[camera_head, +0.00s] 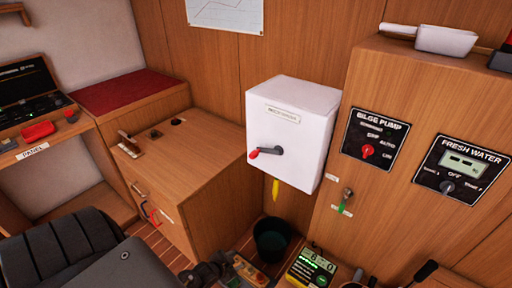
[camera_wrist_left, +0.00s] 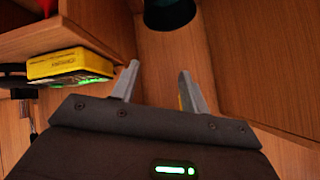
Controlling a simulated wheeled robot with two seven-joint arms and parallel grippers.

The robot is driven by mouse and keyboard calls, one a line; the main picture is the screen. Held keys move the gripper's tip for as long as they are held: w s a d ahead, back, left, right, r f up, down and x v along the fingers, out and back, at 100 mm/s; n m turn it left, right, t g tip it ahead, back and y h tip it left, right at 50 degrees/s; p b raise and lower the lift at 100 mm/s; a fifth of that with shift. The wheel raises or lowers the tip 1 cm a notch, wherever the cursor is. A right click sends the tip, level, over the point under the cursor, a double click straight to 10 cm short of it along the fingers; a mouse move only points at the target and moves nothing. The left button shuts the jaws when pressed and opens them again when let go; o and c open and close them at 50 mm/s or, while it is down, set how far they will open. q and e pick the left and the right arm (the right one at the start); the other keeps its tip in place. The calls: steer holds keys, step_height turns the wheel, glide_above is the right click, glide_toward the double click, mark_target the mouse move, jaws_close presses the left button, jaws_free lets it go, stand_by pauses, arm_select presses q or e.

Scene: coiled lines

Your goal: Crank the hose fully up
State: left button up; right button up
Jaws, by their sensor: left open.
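A white hose reel box (camera_head: 290,135) is mounted on the wood wall. A grey crank with a red knob (camera_head: 253,154) sticks out of its front, with the knob to the left. A yellow hose end (camera_head: 275,189) hangs below the box; the rest of the hose is hidden. My left gripper (camera_head: 212,273) is low in the head view, below and left of the box and apart from the crank. In the left wrist view its two fingers (camera_wrist_left: 157,82) are spread with nothing gripped. My right gripper does not show.
A dark bucket (camera_head: 272,240) stands below the box; it also shows in the left wrist view (camera_wrist_left: 168,12). A yellow meter with a green display (camera_head: 311,268) is at the bottom. A wooden cabinet (camera_head: 195,165) stands left of the box. Switch panels (camera_head: 374,139) are on the right.

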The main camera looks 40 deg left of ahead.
arm_select(q)
steer(key=w+a+r+m+t+p, duration=0.1)
steer(key=w+a+r, duration=0.15)
steer(key=r, duration=0.35)
steer(key=w+a+r+t, duration=0.1)
steer(key=w+r+t, duration=0.15)
steer(key=r, duration=0.45)
steer(key=w+a+r+m+t+p, duration=0.1)
steer(key=w+r, duration=0.3)
steer(key=r, duration=0.2)
steer(key=m+t, duration=0.4)
glide_toward(250, 155)
steer(key=w, duration=0.2)
steer(key=shift+n, duration=0.3)
steer(key=w+p, duration=0.3)
steer(key=w, duration=0.7)
steer(key=shift+w+a, duration=0.15)
steer(key=shift+w, duration=0.2)
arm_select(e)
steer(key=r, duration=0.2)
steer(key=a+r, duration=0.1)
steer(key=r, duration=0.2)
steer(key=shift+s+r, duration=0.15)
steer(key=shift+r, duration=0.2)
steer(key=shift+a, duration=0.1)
